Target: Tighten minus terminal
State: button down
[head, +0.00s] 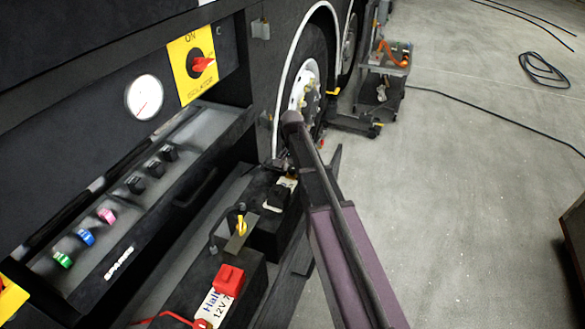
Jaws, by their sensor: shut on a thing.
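Two dark batteries stand in an open bay low on the coach's side. The near battery (213,282) has a white label reading in part "12V" and a red cap (229,280) on top. A yellow piece (242,226) with a black cable stands at the far end of this battery. The far battery (268,228) has a white label and a dark block on top. I cannot tell which post is the minus terminal. My purple and black arm reaches up from the lower right past the far battery. My gripper cannot be made out; the arm's end hides that spot.
A shelf (50,262) marked "SPARES" with coloured rings is at left. Above it are a round gauge (144,97) and a yellow isolator plate (183,52) with a red knob. A wheel (303,88) and trolley (386,68) stand beyond. Floor at right is mostly clear, with a cable (480,118).

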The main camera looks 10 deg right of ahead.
jog(key=m, duration=0.4)
jog(key=shift+s+m, duration=0.1)
jog(key=shift+m, duration=2.1)
jog(key=shift+c, duration=1.5)
grip_release()
